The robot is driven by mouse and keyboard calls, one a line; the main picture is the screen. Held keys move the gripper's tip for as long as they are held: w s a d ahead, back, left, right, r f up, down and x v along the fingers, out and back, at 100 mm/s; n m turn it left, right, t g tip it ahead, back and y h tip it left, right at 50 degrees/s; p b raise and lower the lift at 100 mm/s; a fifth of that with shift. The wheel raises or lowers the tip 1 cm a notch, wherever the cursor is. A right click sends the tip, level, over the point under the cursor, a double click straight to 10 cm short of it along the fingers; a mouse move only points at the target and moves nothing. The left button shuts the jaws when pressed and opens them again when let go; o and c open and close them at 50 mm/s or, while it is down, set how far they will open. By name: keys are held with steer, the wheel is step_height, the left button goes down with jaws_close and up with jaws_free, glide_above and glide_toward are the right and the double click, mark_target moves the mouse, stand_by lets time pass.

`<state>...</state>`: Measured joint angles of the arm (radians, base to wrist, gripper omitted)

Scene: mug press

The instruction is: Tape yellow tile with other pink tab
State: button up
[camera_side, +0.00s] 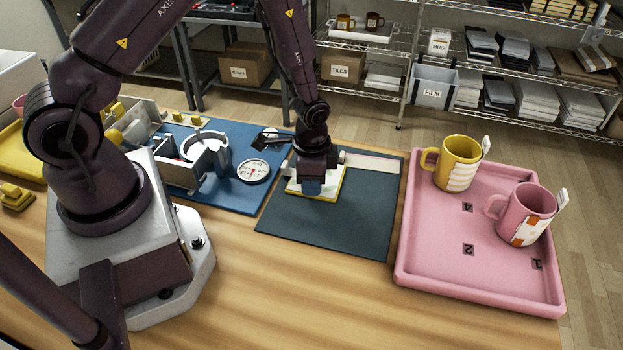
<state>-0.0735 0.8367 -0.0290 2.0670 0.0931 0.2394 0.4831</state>
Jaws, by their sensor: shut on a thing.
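A flat white tile with a yellow edge (331,190) lies on the dark green mat (330,232) in the middle of the table. My gripper (312,184) points straight down over this tile and covers much of it. It is shut, with a small blue piece (312,189) showing at its tip, low against the tile; whether it touches the tile is unclear. A long pale strip with a thin pinkish line (372,162) runs right from beside the gripper along the mat's back. I cannot make out a separate pink tab; the gripper's far side is hidden.
A pink tray (430,265) at right holds a yellow mug (458,166) and a pink mug (527,215). At left, a blue mat (235,200) carries a grey fixture (203,160) and a round dial (253,170). The front table is clear.

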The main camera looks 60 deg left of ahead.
steer(key=o, duration=0.8)
step_height(320, 180, up, 13)
steer(key=s+r+n+t, duration=0.2)
steer(key=s+r+n, duration=0.1)
steer(key=s+r, duration=0.4)
steer(key=s+d+r+n+t, duration=0.1)
steer(key=s+r+n+t, duration=0.2)
steer(key=s+r, duration=0.4)
step_height(320, 180, up, 7)
steer(key=shift+d+f+t, duration=0.2)
steer(key=shift+d+t, duration=0.1)
